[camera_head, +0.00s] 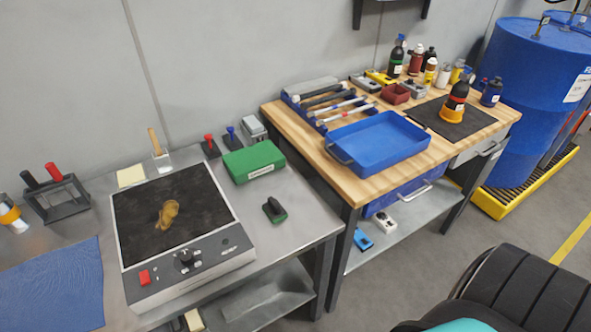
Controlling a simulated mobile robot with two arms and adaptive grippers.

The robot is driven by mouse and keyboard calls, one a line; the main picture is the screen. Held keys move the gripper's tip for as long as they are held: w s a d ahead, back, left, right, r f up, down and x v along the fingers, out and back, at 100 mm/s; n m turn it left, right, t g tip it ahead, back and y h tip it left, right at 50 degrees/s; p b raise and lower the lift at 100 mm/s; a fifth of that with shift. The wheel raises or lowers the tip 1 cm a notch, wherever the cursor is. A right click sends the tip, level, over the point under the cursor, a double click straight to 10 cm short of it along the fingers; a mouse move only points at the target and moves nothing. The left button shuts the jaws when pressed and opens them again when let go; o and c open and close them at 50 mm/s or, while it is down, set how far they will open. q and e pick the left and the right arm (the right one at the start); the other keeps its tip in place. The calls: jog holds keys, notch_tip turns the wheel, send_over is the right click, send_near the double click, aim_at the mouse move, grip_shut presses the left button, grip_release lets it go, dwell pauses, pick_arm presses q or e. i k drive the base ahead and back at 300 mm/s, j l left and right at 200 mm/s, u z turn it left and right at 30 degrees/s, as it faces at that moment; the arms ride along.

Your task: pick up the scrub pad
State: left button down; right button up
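A small black-handled block with a green base (274,210), which looks like the scrub pad, lies on the grey metal bench (303,211). It sits near the bench's right end, right of the hot plate and in front of the green case. Nothing touches it from above. Neither of my grippers shows in this view.
The hot plate (133,206) has a dark top with a brown smear (168,213). A green case (254,162) lies behind the pad. A wooden-topped bench (352,190) with a blue tray (379,144) stands to the right. Bare metal surrounds the pad.

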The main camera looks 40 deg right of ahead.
aim_at(276, 212)
jog(key=z, duration=0.9)
